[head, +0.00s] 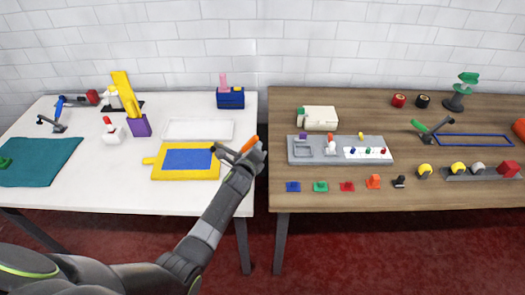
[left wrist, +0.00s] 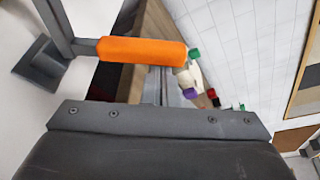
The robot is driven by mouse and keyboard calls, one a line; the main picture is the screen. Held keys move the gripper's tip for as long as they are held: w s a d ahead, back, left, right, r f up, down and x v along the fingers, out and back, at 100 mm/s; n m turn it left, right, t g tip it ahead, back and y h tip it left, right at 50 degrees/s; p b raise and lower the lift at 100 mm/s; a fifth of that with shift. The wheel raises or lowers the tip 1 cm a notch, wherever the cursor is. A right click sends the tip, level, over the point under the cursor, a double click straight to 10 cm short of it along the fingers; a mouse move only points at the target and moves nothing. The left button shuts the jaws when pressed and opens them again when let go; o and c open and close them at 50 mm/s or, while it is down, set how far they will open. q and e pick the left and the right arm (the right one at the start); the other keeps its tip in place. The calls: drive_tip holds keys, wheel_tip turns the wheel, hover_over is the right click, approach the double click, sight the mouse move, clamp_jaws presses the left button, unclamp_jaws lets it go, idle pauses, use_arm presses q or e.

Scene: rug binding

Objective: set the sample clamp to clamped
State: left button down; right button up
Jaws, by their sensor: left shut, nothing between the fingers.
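A toggle clamp with a dark grey arm and an orange handle (head: 249,143) is at the right edge of the white table, beside a yellow-framed board (head: 185,175) with a blue panel. In the left wrist view the orange handle (left wrist: 142,50) sticks out from the grey linkage above a dark square base (left wrist: 40,65). My left gripper (head: 258,153) is shut and empty, close by the handle. I cannot tell whether they touch. My gripper partly hides the clamp in the head view. My right gripper is not in view.
A blue-handled clamp (head: 60,106) stands at the left and a green-handled one (head: 419,126) on the wooden table (head: 340,198). A white tray (head: 198,130) lies behind the yellow frame. A gap separates the two tables. A grey panel (head: 340,157) holds small parts.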

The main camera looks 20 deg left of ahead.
sight(251, 141)
use_arm(q)
drive_tip(key=shift+s+a+r+n+t, duration=0.2)
drive_tip(key=shift+a+r+n+t, duration=0.1)
drive_tip(key=shift+a+r+n, duration=0.35)
drive_tip(key=shift+s+a+r+n+h, duration=0.15)
drive_tip(key=shift+a+n, duration=0.15)
drive_tip(key=shift+n, duration=0.15)
drive_tip(key=shift+s+a+r+n+h, duration=0.15)
drive_tip(key=shift+a+n, duration=0.1)
drive_tip(key=shift+n, duration=0.15)
drive_tip(key=a+n, duration=0.1)
drive_tip(key=n+t+b, duration=0.1)
drive_tip(key=a+r+n+b, duration=0.1)
drive_tip(key=shift+s+a+n+t, duration=0.25)
drive_tip(key=shift+a+n+t, duration=0.05)
drive_tip(key=shift+t, duration=0.1)
drive_tip(key=shift+a, duration=0.1)
